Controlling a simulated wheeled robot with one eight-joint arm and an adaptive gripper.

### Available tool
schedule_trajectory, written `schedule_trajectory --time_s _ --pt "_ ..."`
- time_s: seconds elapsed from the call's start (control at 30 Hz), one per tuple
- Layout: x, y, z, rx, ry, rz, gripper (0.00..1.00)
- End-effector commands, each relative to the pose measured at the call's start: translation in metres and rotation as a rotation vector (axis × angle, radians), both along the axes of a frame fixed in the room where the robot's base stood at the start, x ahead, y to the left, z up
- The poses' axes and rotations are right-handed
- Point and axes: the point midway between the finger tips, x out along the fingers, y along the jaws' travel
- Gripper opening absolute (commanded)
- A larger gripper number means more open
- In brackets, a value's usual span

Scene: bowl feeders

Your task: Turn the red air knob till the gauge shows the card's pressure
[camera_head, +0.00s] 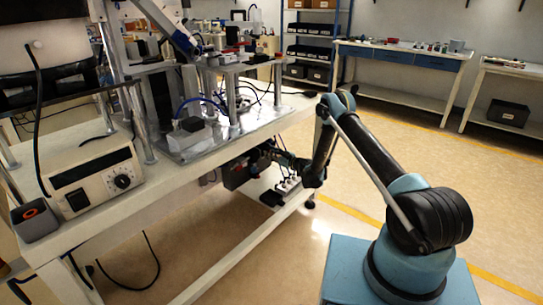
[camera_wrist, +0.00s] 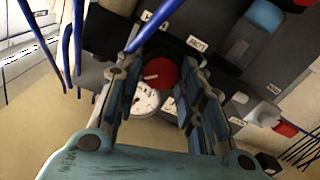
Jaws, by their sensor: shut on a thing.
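The red air knob (camera_wrist: 161,73) is round, with a pale mark on its face, on a dark unit under the bench. My gripper (camera_wrist: 160,68) has its fingers on either side of the knob and is shut on it. The gauge (camera_wrist: 146,101) has a round white dial just below the knob in the wrist view, partly covered by my left finger. Its needle reading is too small to tell. Several white labels show, one of them a label (camera_wrist: 197,43) above right of the knob; I cannot tell which is the card. In the head view my gripper (camera_head: 268,150) reaches under the bench edge.
A blue cylinder (camera_wrist: 264,15) and a second red part (camera_wrist: 286,129) are to the right. Blue tubes pass close by on the left. The bench top (camera_head: 160,185) overhangs the unit. The floor (camera_head: 440,165) to the right is clear.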

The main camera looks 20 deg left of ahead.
Motion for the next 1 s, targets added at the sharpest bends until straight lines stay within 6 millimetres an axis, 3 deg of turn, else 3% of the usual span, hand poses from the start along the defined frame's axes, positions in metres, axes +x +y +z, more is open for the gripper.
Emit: schedule_trajectory --time_s 0.27,1.0 --pt "0.0002 0.0001 -0.0002 -0.023 -0.057 -0.002 0.12" --pt "-0.0029 0.0022 -0.0015 -0.207 -0.502 0.002 0.12"
